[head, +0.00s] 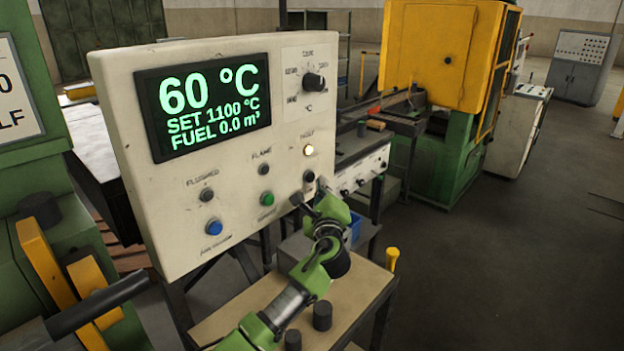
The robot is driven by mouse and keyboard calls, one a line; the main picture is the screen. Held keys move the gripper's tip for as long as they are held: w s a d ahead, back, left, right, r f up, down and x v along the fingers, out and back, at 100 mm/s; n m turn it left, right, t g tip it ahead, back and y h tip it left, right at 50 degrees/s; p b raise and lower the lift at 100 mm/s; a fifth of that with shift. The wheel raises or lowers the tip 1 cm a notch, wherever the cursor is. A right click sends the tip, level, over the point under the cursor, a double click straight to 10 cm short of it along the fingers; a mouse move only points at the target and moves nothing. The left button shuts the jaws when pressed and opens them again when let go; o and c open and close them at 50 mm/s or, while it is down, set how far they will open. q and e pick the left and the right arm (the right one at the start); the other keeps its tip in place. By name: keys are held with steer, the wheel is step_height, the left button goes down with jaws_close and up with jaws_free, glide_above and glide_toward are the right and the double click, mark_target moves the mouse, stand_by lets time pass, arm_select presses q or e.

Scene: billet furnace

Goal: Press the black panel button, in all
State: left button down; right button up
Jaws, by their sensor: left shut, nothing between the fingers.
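The cream control panel (225,120) stands at the left of centre. Its black button (309,176) is at the lower right, below the lit FAULT lamp (308,150). My left gripper (309,199) is shut and empty, just below and in front of the black button. Its tip is close to the panel face; I cannot tell whether it touches the panel or button. The display (203,105) reads 60 °C, SET 1100 °C, FUEL 0.0 m³. My right gripper is not in view.
A green button (267,199) and a blue button (213,227) sit left of the black one. A black knob (313,82) is above. Below my left arm is a wooden tabletop (362,291) with dark cylinders (322,315). Open floor lies at right.

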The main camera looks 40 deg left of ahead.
arm_select(q)
steer(key=shift+a, duration=0.1)
steer(key=shift+a, duration=0.3)
stand_by(0.5)
steer(key=shift+a, duration=0.45)
stand_by(0.3)
steer(key=shift+d, duration=0.2)
steer(key=shift+d+p, duration=0.35)
steer(key=shift+d, duration=0.25)
